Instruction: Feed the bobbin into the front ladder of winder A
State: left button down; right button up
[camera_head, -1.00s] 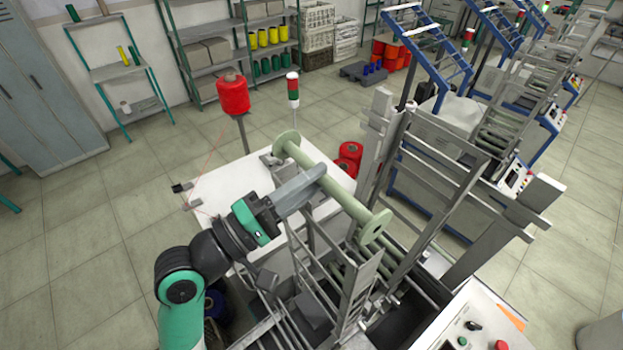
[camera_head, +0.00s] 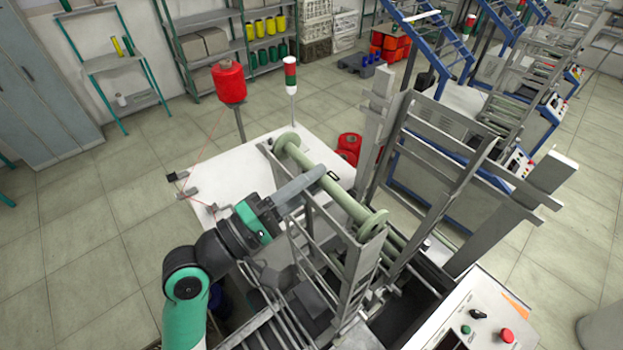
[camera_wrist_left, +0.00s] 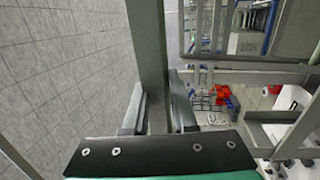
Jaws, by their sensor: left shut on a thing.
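The bobbin (camera_head: 348,200) is a long pale green spool with a round flange at each end. My left gripper (camera_head: 327,180) is shut around its middle and holds it slanted across the top of the low grey ladder frame (camera_head: 362,273) of the near winder. The near flange (camera_head: 373,224) sits close by a ladder rail's top; I cannot tell whether they touch. In the left wrist view, the bobbin's shaft (camera_wrist_left: 148,45) runs between the fingers of the left gripper (camera_wrist_left: 157,100). My right gripper is not in view.
A taller grey ladder frame (camera_head: 433,135) rises behind the bobbin. A white table (camera_head: 210,180) lies beyond it, with a red yarn cone (camera_head: 228,82) on a post nearby. A control panel (camera_head: 475,318) stands at the lower right. Several other winders stand farther back.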

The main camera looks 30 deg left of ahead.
pick_arm(q)
notch_tip(320, 180, down, 6)
jog(key=b, duration=0.4)
jog(key=shift+w, duration=0.15)
notch_tip(320, 180, down, 6)
jog(key=b, duration=0.4)
jog(key=shift+w+d+b, duration=0.15)
jog(key=shift+b, duration=0.25)
notch_tip(320, 180, down, 4)
jog(key=b, duration=0.3)
jog(key=shift+w+f, duration=0.1)
